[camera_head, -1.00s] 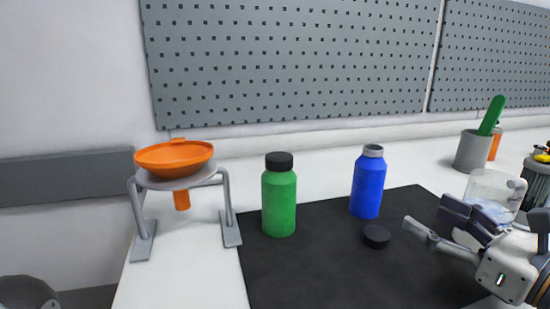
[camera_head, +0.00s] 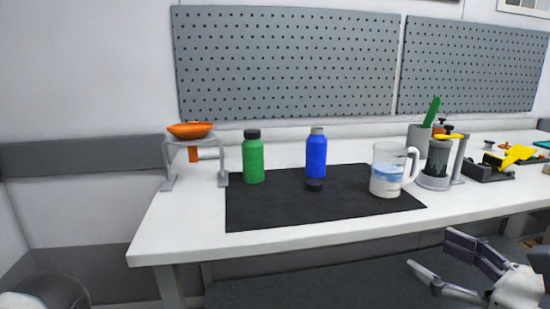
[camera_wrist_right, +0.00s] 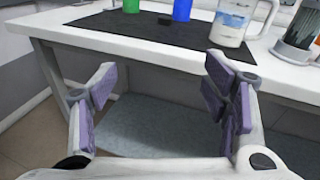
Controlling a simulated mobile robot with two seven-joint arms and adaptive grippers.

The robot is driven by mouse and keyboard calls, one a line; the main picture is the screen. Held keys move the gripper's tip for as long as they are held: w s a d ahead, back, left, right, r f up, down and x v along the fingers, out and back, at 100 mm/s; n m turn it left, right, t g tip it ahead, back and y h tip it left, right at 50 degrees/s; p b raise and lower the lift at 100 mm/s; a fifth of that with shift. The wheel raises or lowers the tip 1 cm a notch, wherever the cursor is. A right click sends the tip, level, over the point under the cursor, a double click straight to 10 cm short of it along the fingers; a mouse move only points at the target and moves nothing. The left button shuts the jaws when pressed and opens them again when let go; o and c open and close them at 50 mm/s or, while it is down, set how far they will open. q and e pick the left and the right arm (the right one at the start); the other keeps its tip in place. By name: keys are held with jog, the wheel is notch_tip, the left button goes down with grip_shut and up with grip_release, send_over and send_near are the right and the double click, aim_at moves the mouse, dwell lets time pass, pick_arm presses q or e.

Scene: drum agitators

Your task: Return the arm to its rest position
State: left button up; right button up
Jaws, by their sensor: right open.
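My right gripper (camera_head: 432,256) is at the lower right of the head view, in front of and below the table's front edge. Its fingers are spread and nothing is between them. In the right wrist view the same open gripper (camera_wrist_right: 160,88) has its two padded fingers wide apart, with the table's underside and floor behind. My left gripper is not in view.
An orange funnel (camera_head: 190,130) sits on a stand at left. The white table's front edge (camera_head: 300,240) is clear.

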jog(key=s+a+f+n+g+y, duration=0.1)
jog(key=s+a+f+n+g, duration=0.2)
jog(key=a+f+n+g, duration=0.65)
jog(key=s+a+f+n+g+h+p, duration=0.15)
jog(key=s+a+f+n, duration=0.25)
jog(key=s+f, duration=0.85)
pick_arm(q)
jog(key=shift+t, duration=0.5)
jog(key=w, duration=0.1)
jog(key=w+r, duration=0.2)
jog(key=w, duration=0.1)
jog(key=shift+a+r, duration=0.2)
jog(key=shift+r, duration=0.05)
pick_arm(e)
jog(key=s+d+f+n+g+h, duration=0.3)
jog(key=s+d+f+n, duration=0.1)
jog(key=s+n, duration=0.4)
jog(key=s+d+f+n+g+h, duration=0.3)
jog(key=s+d+f+n+g, duration=0.1)
jog(key=s+n, duration=0.4)
notch_tip(320, 180, down, 3)
jog(key=shift+s+d+r, duration=0.2)
jog(key=shift+s+d, duration=0.3)
jog(key=shift+s, duration=0.55)
